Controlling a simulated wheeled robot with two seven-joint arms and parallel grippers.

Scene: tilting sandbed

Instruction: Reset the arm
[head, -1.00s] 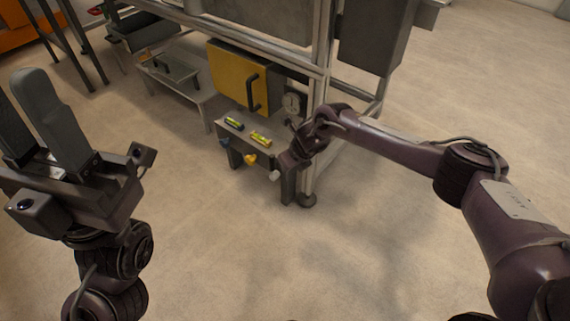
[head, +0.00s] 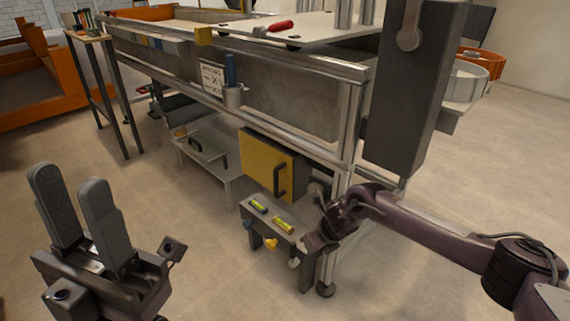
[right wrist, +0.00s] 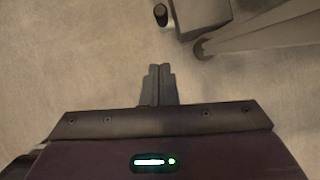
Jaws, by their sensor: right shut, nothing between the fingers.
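My left gripper (head: 70,178) is at the left of the head view, fingers pointing up and spread apart, with nothing between them. My right arm (head: 430,225) comes in from the right and reaches to the small grey bench (head: 265,221) at the foot of the frame. Its dark wrist is beside the bench's right end; the fingertips are hard to make out there. In the right wrist view, my right gripper (right wrist: 160,72) has its fingers together and empty above the bare floor. A grey block and a dark knob lie beyond the fingertips.
The sandbed frame (head: 350,130) stands at the centre, with a yellow panel (head: 266,165) with a black handle below it. Two small levels, one yellow (head: 284,226), lie on the bench. A grey box (head: 415,90) hangs at right. The front floor is clear.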

